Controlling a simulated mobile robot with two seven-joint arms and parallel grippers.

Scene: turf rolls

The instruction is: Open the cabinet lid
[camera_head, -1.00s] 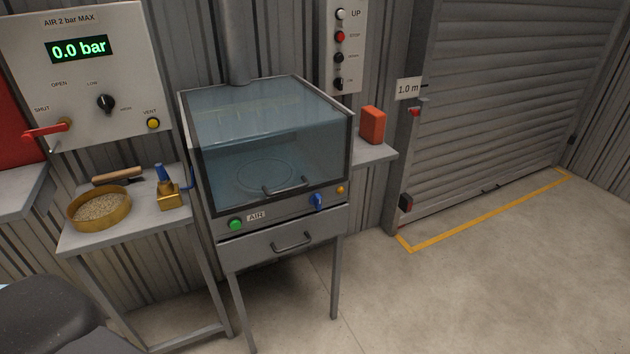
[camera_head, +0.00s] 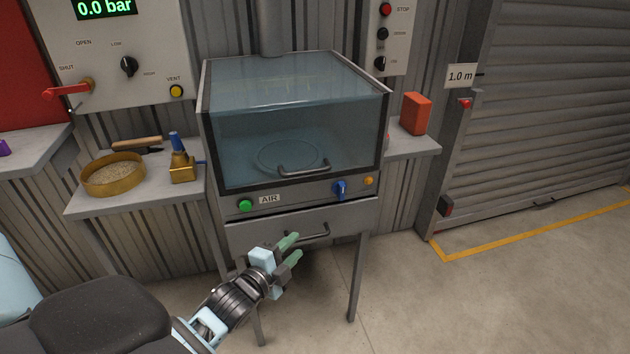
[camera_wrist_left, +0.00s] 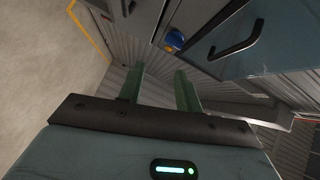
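The cabinet (camera_head: 232,200) stands on thin legs against the wall, with a glassy blue lid (camera_head: 300,115) that is down. A dark bar handle (camera_head: 304,171) sits low on the lid's front. My left gripper (camera_head: 294,249) is in front of and below the cabinet, near the drawer handle, with green fingers apart and nothing between them. In the left wrist view the two fingers (camera_wrist_left: 160,88) are spread, and the lid handle (camera_wrist_left: 236,40) shows at upper right, apart from them. My right gripper is in neither current view.
Below the lid are a green button (camera_head: 245,206), a blue knob (camera_head: 340,188) and a drawer (camera_head: 270,238). A side shelf (camera_head: 90,205) holds a brass sieve (camera_head: 113,175) and a brass torch-like tool (camera_head: 182,167). A red block (camera_head: 415,114) stands on the right shelf. The floor at right is clear.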

